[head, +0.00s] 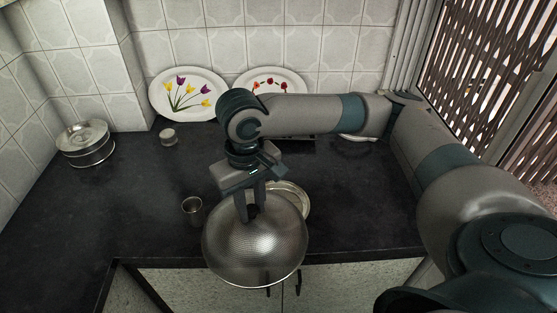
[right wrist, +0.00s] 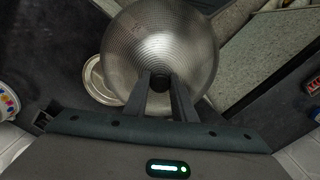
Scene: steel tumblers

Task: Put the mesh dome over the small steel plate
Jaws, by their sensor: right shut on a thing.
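The mesh dome (head: 256,252) is a round, silvery perforated cover with a dark knob on top. My right gripper (head: 252,212) is shut on that knob, and the dome hangs from it at the counter's front edge. In the right wrist view the dome (right wrist: 160,45) fills the upper middle, with the fingers (right wrist: 161,88) at its knob. The small steel plate (head: 302,197) lies on the counter behind and slightly right of the dome, which hides part of it. The plate's rim (right wrist: 92,82) also shows left of the dome in the right wrist view. My left gripper is out of view.
A steel tumbler (head: 193,209) stands left of the dome. Two flowered plates (head: 188,90) lean on the back wall. The left part of the dark counter (head: 110,205) is clear.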

